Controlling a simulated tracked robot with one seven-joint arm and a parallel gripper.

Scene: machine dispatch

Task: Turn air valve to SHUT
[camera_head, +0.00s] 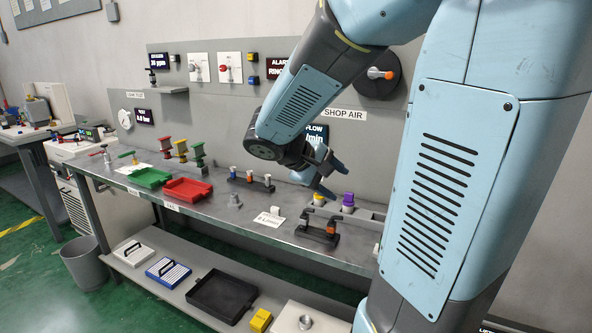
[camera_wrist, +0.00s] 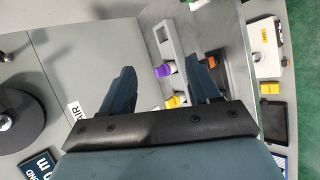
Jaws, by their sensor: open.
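The shop air valve is a black round disc (camera_head: 379,88) on the grey back panel, above the SHOP AIR label (camera_head: 345,114). No SHUT marking is readable. In the wrist view, part of the black disc (camera_wrist: 18,132) shows at the left edge, with a grey knob-like part on it. My gripper (camera_head: 331,179) is open and empty, below and left of the valve, above the bench's right part. Its fingers (camera_wrist: 160,70) also show in the wrist view, apart from the valve.
A rack with a purple-capped piece (camera_head: 348,201) and a yellow-capped piece (camera_head: 319,197) stands below my gripper. A black stand with orange-marked parts (camera_head: 319,232) is in front. Red (camera_head: 187,190) and green (camera_head: 149,178) trays lie left. A FLOW display (camera_head: 317,134) is behind my gripper.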

